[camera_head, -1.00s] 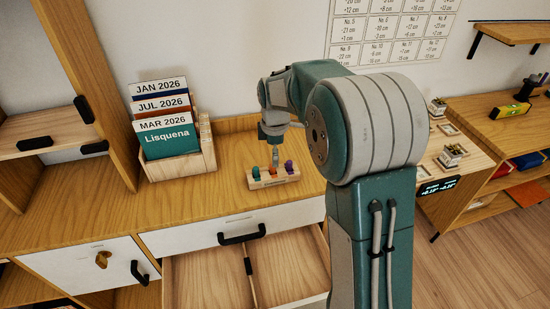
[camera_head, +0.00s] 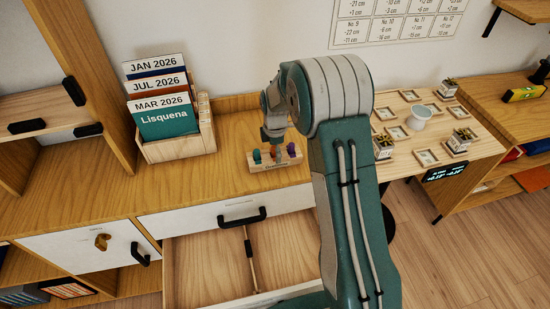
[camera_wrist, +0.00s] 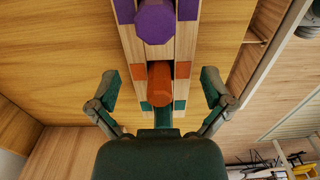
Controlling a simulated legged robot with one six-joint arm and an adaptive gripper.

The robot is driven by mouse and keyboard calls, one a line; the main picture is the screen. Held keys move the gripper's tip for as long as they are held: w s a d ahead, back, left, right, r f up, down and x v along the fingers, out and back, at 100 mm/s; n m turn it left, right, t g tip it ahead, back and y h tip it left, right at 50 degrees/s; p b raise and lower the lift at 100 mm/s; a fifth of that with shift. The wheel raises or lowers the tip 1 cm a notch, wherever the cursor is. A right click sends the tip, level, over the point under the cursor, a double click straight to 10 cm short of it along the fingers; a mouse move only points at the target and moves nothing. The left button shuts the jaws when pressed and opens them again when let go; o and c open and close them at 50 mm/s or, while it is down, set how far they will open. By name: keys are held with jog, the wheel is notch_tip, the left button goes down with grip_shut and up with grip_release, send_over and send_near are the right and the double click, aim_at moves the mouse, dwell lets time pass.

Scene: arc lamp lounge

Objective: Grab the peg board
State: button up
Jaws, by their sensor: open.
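The peg board (camera_head: 278,165) is a small light wooden block with a teal, an orange and a purple peg. It sits on the wooden counter, above the open drawer. In the wrist view the board (camera_wrist: 187,28) runs up and down the picture, with the purple peg (camera_wrist: 156,22) at the top and the orange peg (camera_wrist: 160,84) in the middle. The teal peg is mostly hidden by my gripper's body. My gripper (camera_wrist: 160,88) is open, its two fingers apart on either side of the board near the orange peg. No finger visibly touches the board.
A wooden file box (camera_head: 180,148) with month cards stands left of the board. The drawer (camera_head: 215,262) below is open. On the right, a table (camera_head: 480,150) holds small trays, plants and a white cup. The counter (camera_head: 100,190) is clear at the left front.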

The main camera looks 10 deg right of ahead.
notch_tip(320, 180, down, 2)
jog(key=shift+a+f, duration=0.1)
jog(key=shift+a, duration=0.05)
jog(key=c, duration=1.1)
